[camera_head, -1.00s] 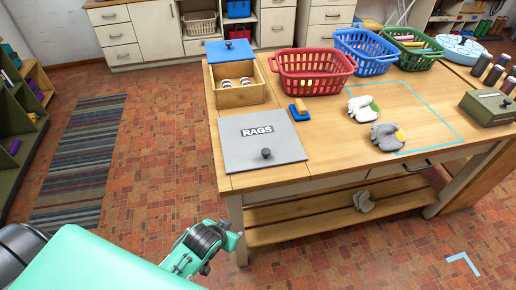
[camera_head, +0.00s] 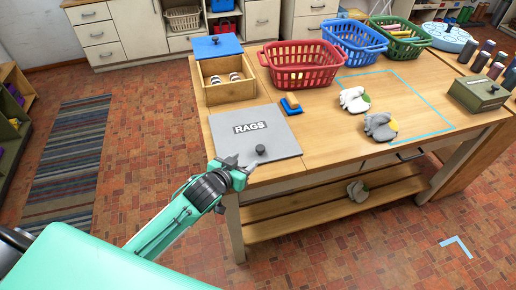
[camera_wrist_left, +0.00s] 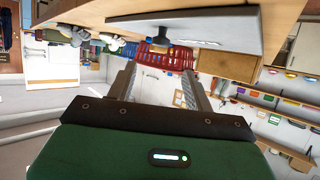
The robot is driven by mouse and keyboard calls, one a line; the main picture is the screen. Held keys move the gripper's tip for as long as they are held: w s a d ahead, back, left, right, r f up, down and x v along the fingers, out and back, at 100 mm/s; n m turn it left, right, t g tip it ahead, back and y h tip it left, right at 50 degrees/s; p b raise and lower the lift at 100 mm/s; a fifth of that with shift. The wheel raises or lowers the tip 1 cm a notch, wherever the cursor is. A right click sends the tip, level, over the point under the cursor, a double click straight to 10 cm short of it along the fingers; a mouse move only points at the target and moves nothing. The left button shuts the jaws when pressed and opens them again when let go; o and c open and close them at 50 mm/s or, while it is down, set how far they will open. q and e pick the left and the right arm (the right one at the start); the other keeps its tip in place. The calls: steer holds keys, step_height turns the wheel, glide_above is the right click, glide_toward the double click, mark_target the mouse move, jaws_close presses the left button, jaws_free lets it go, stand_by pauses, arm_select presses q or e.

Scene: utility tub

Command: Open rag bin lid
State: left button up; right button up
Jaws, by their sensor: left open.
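The grey rag bin lid (camera_head: 250,141), marked RAGS, lies flat and closed at the near left corner of the wooden table, with a dark round knob (camera_head: 261,149) near its front edge. My left gripper (camera_head: 243,168) is at the lid's near left edge, short of the knob and apart from it. In the left wrist view, which looks upside down, the jaws (camera_wrist_left: 155,88) are spread and empty, with the lid (camera_wrist_left: 215,24) and its knob (camera_wrist_left: 160,40) beyond them. My right gripper is in neither view.
Open floor lies to the left.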

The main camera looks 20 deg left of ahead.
mark_target(259, 149)
arm_select(q)
steer(key=p+x, duration=0.1)
steer(key=x, duration=0.8)
steer(key=shift+w+f+p, duration=0.1)
steer(key=shift+w+p, duration=0.2)
steer(key=shift+w+d+f, duration=0.1)
steer(key=shift+w+f, duration=0.25)
steer(key=shift+w, duration=0.15)
jaws_close()
steer(key=shift+w+r, duration=0.1)
steer(key=shift+r, duration=0.05)
